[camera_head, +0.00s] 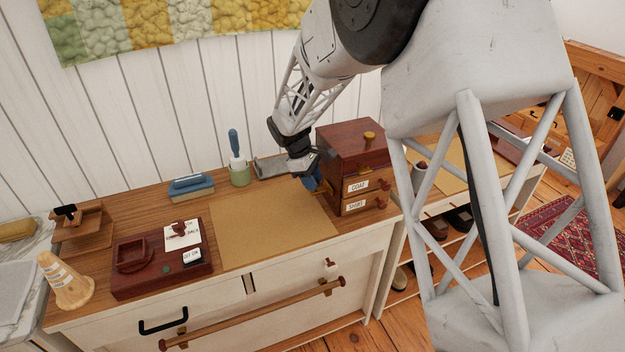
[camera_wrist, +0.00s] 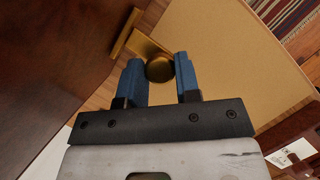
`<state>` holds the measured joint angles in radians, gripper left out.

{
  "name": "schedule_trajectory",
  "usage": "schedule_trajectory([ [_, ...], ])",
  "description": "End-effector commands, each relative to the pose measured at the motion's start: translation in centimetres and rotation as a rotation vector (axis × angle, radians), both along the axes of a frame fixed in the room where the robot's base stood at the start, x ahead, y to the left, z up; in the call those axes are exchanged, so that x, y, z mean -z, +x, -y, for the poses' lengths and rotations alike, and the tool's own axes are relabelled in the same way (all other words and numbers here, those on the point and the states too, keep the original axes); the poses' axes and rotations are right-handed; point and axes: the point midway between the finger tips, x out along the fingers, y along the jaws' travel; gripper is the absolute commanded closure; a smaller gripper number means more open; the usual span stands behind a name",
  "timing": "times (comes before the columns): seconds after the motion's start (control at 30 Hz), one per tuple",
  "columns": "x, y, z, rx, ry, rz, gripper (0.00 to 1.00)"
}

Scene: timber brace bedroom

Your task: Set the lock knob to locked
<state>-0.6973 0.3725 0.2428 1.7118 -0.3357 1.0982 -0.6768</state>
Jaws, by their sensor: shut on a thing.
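A round brass lock knob (camera_wrist: 159,69) sits between the blue fingertips of my gripper (camera_wrist: 158,72) in the wrist view, with a finger on each side. A flat brass piece (camera_wrist: 148,48) shows behind it. My gripper (camera_head: 312,182) is low beside the left part of the dark red-brown box (camera_head: 350,142) in the head view, shut on the knob. The gripper mostly hides the knob there, and I cannot read its setting. The box's side fills the left of the wrist view (camera_wrist: 50,45). Its drawers are labelled COAT (camera_head: 357,186) and SHIRT (camera_head: 356,206).
A tan mat (camera_head: 270,228) lies clear left of the box on the wooden dresser top. A green cup with a blue-handled tool (camera_head: 239,172), a blue brush (camera_head: 191,188) and a red-brown tray (camera_head: 150,270) stand further left. A wooden cone (camera_head: 66,282) is at far left.

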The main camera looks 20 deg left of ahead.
Motion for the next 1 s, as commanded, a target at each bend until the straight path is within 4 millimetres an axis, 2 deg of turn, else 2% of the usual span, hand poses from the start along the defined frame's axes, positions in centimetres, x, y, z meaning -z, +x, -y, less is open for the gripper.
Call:
schedule_trajectory([
  [0.23,0.0,0.7,-0.7,0.000,0.000,0.000,1.00],
  [0.53,-0.1,3.6,-3.6,0.001,0.001,0.001,1.00],
  [0.87,-0.2,3.9,-4.0,-0.001,0.003,0.003,1.00],
  [0.9,-0.2,3.9,-4.0,-0.001,0.003,0.004,0.68],
  [1.0,-0.2,3.9,-4.0,0.000,0.003,0.003,0.53],
])
